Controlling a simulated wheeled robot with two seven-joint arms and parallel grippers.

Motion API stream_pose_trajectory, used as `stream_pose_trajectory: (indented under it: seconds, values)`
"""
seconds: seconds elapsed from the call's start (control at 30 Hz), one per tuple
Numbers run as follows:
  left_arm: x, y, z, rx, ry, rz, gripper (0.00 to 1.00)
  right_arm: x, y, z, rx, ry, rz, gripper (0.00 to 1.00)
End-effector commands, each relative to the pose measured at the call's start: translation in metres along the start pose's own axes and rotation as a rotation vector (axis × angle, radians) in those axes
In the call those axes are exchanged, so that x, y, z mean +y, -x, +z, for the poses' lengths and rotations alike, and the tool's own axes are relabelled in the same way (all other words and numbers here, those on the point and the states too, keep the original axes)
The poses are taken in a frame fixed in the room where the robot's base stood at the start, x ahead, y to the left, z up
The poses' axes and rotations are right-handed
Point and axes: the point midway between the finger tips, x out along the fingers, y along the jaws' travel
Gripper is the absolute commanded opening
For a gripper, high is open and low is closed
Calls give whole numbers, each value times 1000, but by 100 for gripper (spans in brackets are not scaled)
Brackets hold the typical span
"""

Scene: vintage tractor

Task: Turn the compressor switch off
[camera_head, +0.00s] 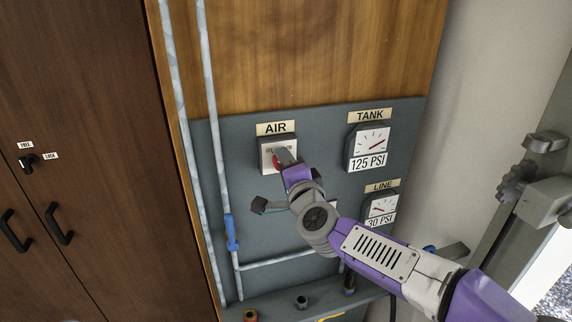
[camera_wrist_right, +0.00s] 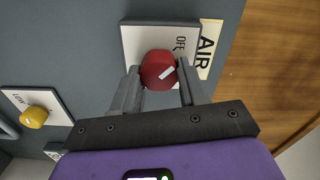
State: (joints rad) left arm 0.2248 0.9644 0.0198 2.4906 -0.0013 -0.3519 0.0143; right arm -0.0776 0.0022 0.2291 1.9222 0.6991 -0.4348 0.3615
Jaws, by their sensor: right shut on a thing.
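The compressor switch is a red round knob (camera_wrist_right: 158,70) on a white plate (camera_wrist_right: 130,40) under the AIR label (camera_head: 275,128). In the head view the knob (camera_head: 277,161) is partly covered by my right gripper (camera_head: 284,156). In the right wrist view my right gripper (camera_wrist_right: 160,80) has a finger on each side of the knob and is shut on it. The white mark on the knob slants right and slightly up in that view, and OFF is printed at the plate's upper right. The ON side is hidden there. My left gripper is not in view.
The TANK gauge (camera_head: 368,148) reads 125 PSI and the LINE gauge (camera_head: 381,207) 30 PSI. A yellow knob (camera_wrist_right: 34,117) is lower on the panel. Pipes with a blue valve handle (camera_head: 231,232) run left. A brown cabinet (camera_head: 80,110) stands farther left.

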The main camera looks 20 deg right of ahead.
Motion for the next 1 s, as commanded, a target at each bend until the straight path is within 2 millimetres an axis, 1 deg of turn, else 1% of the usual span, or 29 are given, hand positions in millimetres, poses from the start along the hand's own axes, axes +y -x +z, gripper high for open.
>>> stream_pose_trajectory:
  seconds: [0.2,0.23,0.37,0.63,0.73,0.87,1.0]
  values:
    - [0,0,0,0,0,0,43,0,0,0,0,4,0,12]
    - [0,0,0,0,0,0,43,0,0,0,0,4,0,47]
    - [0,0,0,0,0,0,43,0,0,0,0,3,0,67]
    - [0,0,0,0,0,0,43,0,0,0,0,1,0,68]
    - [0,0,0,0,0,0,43,0,5,0,0,1,-1,68]
    - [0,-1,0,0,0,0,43,-1,21,0,1,2,-2,68]
    - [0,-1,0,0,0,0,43,-1,44,-1,1,1,-2,68]
